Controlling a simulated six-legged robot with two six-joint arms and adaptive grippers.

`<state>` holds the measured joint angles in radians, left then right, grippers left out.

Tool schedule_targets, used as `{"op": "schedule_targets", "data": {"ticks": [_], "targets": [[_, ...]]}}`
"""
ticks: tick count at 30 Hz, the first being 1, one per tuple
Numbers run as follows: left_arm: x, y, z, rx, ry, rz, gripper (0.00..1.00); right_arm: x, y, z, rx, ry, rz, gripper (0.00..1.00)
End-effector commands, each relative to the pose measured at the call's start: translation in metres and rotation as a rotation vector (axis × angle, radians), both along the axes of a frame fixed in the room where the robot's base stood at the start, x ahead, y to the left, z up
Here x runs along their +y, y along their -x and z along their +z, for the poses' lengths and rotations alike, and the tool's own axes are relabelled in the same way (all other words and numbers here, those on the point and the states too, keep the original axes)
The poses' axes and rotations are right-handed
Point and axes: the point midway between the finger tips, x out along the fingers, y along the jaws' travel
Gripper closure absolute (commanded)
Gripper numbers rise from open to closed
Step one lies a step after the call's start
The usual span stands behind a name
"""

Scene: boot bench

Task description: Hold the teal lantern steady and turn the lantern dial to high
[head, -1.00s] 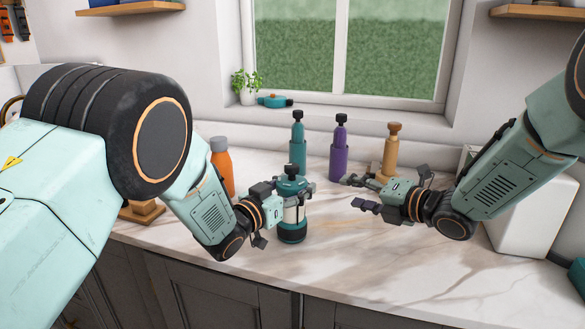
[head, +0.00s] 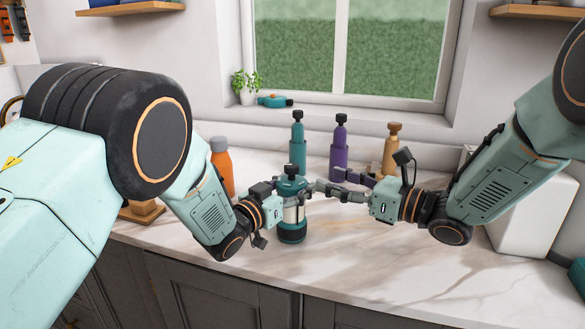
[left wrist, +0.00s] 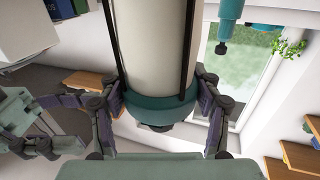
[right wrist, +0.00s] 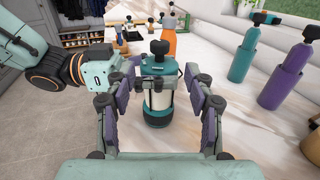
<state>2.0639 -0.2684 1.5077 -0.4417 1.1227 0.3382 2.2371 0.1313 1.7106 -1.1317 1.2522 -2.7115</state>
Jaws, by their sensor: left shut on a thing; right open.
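The teal lantern (head: 291,208) stands upright on the marble counter, with a pale middle, a teal base and a black dial (head: 291,169) on top. My left gripper (head: 285,205) is shut on the lantern's body from the left. The lantern's pale body also fills the middle of the left wrist view (left wrist: 152,45), between the fingers. My right gripper (head: 328,190) is open just right of the lantern's top. In the right wrist view the lantern (right wrist: 158,100) and its dial (right wrist: 159,47) lie ahead between the open fingers. The dial's setting is too small to read.
A teal bottle (head: 298,148), a purple bottle (head: 340,150) and a tan bottle (head: 390,152) stand behind. An orange bottle (head: 222,168) is at left. A white box (head: 525,215) stands at right. The counter's front is clear.

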Motion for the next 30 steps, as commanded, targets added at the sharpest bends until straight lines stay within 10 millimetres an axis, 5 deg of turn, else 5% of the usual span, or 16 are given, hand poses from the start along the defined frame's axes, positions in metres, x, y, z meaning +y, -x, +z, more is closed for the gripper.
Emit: {"op": "schedule_targets", "data": {"ticks": [15,30], "targets": [[0.000,0.000,-0.001,0.002,0.000,0.000,0.81,0.073,-0.052,-0.001,0.001,0.000,0.002,0.46],[0.000,0.000,-0.001,0.002,0.000,0.000,0.81,0.089,-0.065,0.000,0.004,-0.003,-0.001,0.46]]}}
